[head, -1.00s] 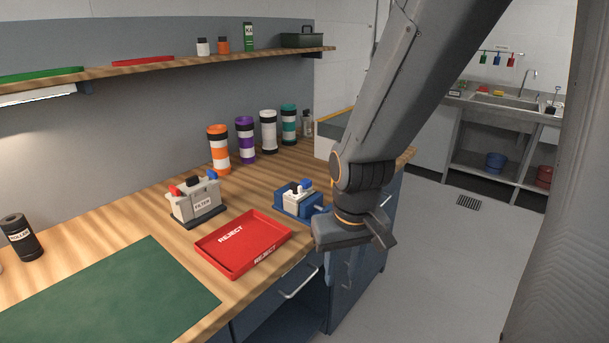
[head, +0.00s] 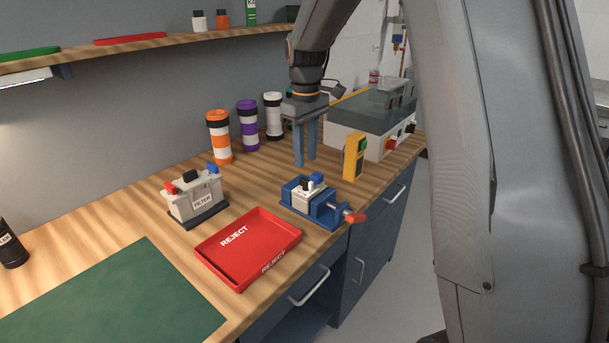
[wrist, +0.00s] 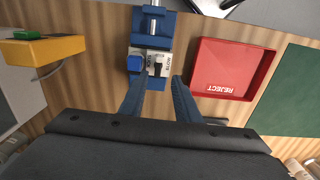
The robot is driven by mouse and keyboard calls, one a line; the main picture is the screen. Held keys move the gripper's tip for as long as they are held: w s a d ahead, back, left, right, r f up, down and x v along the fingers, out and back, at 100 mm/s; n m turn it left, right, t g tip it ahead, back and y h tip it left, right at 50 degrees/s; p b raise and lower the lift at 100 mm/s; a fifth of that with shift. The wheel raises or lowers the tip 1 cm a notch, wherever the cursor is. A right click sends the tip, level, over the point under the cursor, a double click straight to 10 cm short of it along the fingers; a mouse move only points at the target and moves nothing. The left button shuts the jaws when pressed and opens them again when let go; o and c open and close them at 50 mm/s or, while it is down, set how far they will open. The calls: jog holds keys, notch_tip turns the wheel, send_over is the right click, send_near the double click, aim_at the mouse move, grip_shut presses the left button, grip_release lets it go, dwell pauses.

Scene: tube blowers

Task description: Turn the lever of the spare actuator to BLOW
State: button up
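The likely spare actuator (head: 305,195) is a small light grey block with a black lever (head: 306,182) and a blue knob (head: 318,179) on top. It sits in a blue vise (head: 325,214) with a red-ended handle. The wrist view shows the grey block (wrist: 166,62), the blue knob (wrist: 135,63) and the black lever (wrist: 156,68); its lettering is too small to read. My gripper (head: 306,164) points down, behind and above the vise, apart from the actuator. Its two blue fingers are apart with nothing between them, also in the wrist view (wrist: 160,83).
A similar unit labelled FILTER (head: 195,194) stands left of the vise. A red REJECT tray (head: 207,248) lies in front. A yellow box with a green button (head: 354,156) stands right of my fingers. Banded canisters (head: 219,138) stand behind. A green mat (head: 120,300) covers the front left.

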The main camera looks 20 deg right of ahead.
aim_at(305, 179)
jog(key=shift+w, duration=0.35)
jog(key=shift+f, duration=0.35)
jog(key=shift+f+p, duration=1.2)
jog(key=shift+f, duration=2.25)
grip_shut()
